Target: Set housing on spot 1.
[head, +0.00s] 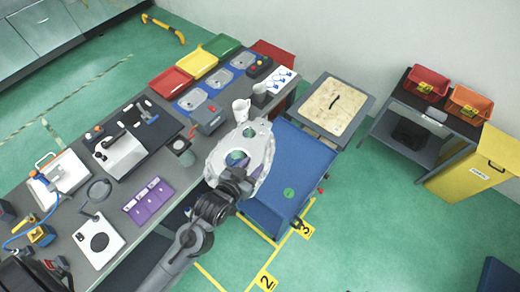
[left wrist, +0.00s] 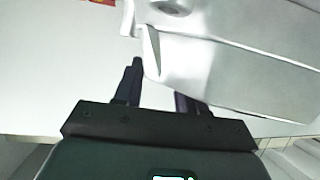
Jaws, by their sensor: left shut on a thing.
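The housing is a large silver-grey casting (head: 252,158) with round openings, held in the air between the grey workbench and a blue surface (head: 262,212). My left gripper (head: 236,180) is shut on the near edge of the housing. In the left wrist view the gripper's dark fingers (left wrist: 158,88) meet the edge of the housing (left wrist: 225,55), and one fingertip is hidden behind it. A green round mark (head: 289,193) lies bare on the blue surface, right of the housing; its number is too small to read. The housing covers part of the blue surface. My right gripper is not in view.
The long grey bench (head: 150,193) at left holds red, yellow and green trays, grey plates and tools. A stand with a pale top (head: 335,105) is behind the blue surface. A shelf with red and orange bins (head: 468,104) and a yellow box (head: 470,168) are at right.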

